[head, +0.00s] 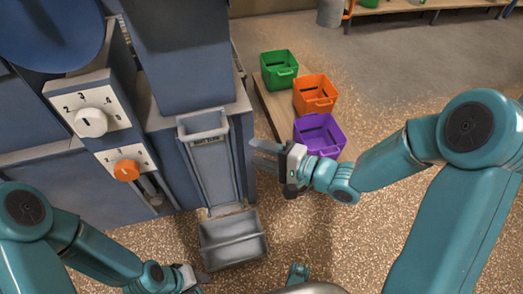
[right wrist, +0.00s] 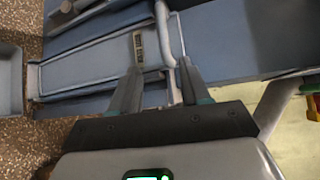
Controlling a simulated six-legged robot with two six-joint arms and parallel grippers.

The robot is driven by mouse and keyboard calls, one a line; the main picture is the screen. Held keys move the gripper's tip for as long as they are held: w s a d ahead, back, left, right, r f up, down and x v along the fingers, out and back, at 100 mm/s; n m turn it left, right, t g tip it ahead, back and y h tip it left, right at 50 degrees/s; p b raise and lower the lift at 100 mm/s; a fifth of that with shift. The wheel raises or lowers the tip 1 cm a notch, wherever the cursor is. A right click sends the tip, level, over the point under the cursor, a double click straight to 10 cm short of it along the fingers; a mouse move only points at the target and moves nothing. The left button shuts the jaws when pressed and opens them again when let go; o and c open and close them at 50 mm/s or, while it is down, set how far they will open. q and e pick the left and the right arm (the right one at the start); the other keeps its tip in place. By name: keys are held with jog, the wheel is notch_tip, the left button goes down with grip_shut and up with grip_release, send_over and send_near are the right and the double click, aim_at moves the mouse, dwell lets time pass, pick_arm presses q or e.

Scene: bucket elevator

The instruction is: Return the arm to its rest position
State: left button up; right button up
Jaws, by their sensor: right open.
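My right gripper (head: 264,155) is open and empty in the head view, its fingers pointing left beside the grey chute (head: 212,172) of the blue machine. In the right wrist view its two fingers (right wrist: 157,88) are spread apart, with the chute's pale frame and a small label beyond them. I cannot tell from the pictures whether a finger touches the frame. My left gripper (head: 200,278) is low at the bottom of the head view, and its fingers are too small to read.
A grey bucket (head: 234,243) sits at the chute's foot. Green (head: 279,69), orange (head: 315,94) and purple (head: 320,134) crates stand on a low board behind my right gripper. Dials with a white knob (head: 90,122) and an orange knob (head: 126,170) are at left. Speckled floor lies open around.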

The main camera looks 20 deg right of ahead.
jog(key=shift+a, duration=0.1)
dwell(0.3)
jog(key=s+a+f+m+g+h, duration=0.1)
jog(key=s+f+g+h, duration=0.1)
jog(key=f, duration=0.7)
jog(key=s+a+f+g+h, duration=0.2)
jog(key=s+f, duration=0.1)
jog(key=f, duration=0.6)
jog(key=s+d+f+n+g+h, duration=0.35)
jog(key=s+f+n+g, duration=0.45)
jog(key=s, duration=0.5)
notch_tip(320, 180, up, 27)
jog(key=n+t+p, duration=0.1)
jog(key=p, duration=2.7)
jog(key=shift+s+a+n, duration=0.2)
jog(key=shift+s+n, duration=0.05)
jog(key=shift+n, duration=0.05)
